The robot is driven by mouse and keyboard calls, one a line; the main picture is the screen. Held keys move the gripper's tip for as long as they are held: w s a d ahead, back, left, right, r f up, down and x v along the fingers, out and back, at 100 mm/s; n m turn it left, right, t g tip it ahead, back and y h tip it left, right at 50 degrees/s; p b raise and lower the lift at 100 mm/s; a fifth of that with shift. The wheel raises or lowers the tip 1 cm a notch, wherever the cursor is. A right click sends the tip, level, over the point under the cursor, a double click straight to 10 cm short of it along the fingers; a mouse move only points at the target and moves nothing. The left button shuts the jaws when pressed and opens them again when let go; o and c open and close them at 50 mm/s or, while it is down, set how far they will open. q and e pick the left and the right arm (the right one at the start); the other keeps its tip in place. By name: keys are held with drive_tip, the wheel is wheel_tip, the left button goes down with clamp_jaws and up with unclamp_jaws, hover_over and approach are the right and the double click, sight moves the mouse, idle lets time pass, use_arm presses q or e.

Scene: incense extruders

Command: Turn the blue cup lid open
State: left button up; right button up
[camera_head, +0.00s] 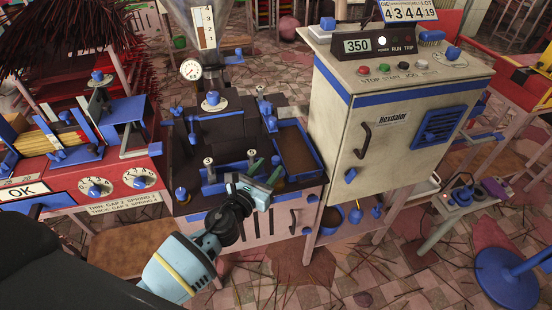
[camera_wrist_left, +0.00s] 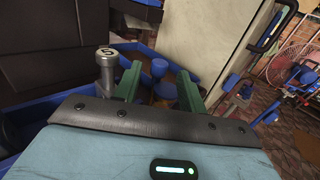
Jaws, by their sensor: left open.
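My left gripper (camera_head: 264,168) comes in from the left over the front of the dark extruder bench, with its green fingers apart. In the left wrist view the open fingers (camera_wrist_left: 158,86) stand either side of a small blue knob (camera_wrist_left: 159,67), with blue and brownish parts below it. This looks like the lid of the blue cup, but the cup's body is mostly hidden by the gripper. In the head view a small blue top (camera_head: 276,160) shows just beyond the fingers. I cannot tell whether the fingers touch it. My right gripper is not in view.
A grey post marked 5 (camera_wrist_left: 106,66) stands close left of the fingers in the wrist view. A blue-rimmed tray (camera_head: 318,158) lies beyond, beside the tall cream cabinet (camera_head: 395,120). A red machine (camera_head: 100,185) with dials stands at the left.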

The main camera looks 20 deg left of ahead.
sight(273, 161)
use_arm(q)
drive_tip(key=shift+w+d+b, duration=0.15)
drive_tip(key=shift+w+d, duration=0.1)
drive_tip(key=shift+w, duration=1)
drive_tip(key=shift+w+d+b, duration=0.15)
drive_tip(key=shift+w+d, duration=0.05)
drive_tip(key=shift+w, duration=1)
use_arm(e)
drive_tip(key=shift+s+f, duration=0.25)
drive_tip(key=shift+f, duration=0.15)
use_arm(q)
clamp_jaws()
drive_tip(key=shift+a+f+m+g+h+b, duration=0.15)
drive_tip(key=shift+m+g+h+b, duration=0.4)
drive_tip(key=shift+m+h, duration=0.85)
drive_tip(key=shift+h, duration=0.8)
unclamp_jaws()
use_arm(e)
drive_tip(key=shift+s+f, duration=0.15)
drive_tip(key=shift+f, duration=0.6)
use_arm(q)
drive_tip(key=shift+s, duration=0.1)
